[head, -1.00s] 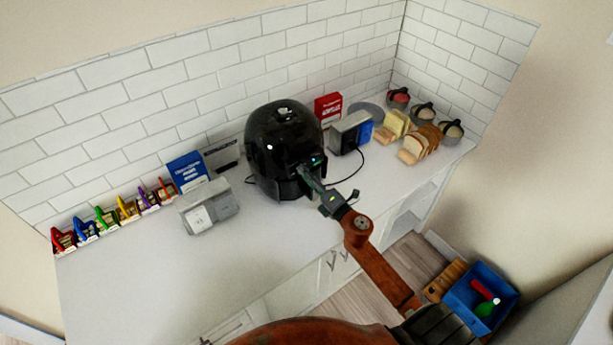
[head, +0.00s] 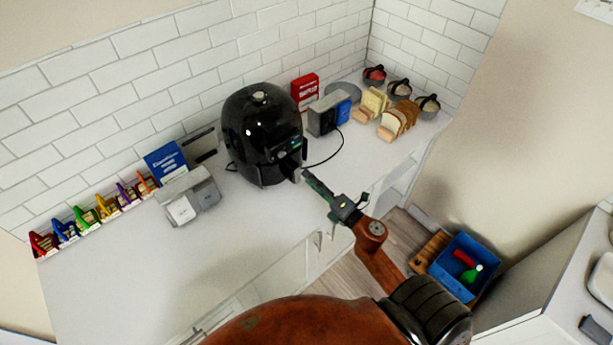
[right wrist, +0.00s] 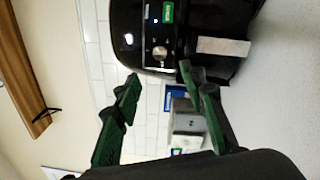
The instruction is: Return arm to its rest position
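My right gripper (head: 312,181) reaches toward the black air fryer (head: 258,130) on the counter, with its fingertips just off the fryer's front. In the right wrist view its two green fingers (right wrist: 160,92) are spread apart with nothing between them. The air fryer (right wrist: 185,22) shows beyond them there, turned sideways, with a dial and a pale handle (right wrist: 222,46). My right arm crosses the front edge of the counter. My left gripper is not in view.
The white counter (head: 110,270) is clear at front left. A grey toaster (head: 187,196) stands left of the fryer. A blue bin (head: 455,285) sits on the floor near my right arm.

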